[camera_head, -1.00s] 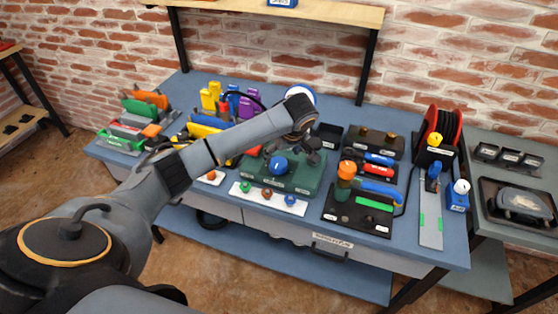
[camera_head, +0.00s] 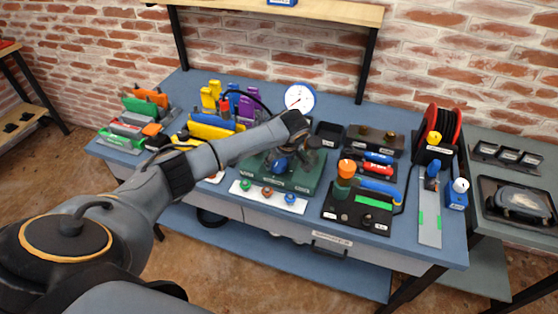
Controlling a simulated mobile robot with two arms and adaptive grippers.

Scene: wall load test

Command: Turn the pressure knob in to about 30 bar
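The blue pressure knob (camera_head: 278,164) sits on the dark green base (camera_head: 305,184) in the middle of the bench. The white round gauge (camera_head: 300,97) stands behind it, its face now clear of the arm; its needle is too small to read. My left gripper (camera_head: 288,158) is down at the knob, its dark fingers beside and partly over it. Whether the fingers touch or close on the knob cannot be told at this size. My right gripper is not in view.
A white strip (camera_head: 268,197) with small coloured knobs lies in front of the base. A black board (camera_head: 357,215) with an orange-topped green cylinder (camera_head: 344,178) stands to the right. Behind are a black bin (camera_head: 327,134) and a dark block (camera_head: 375,140).

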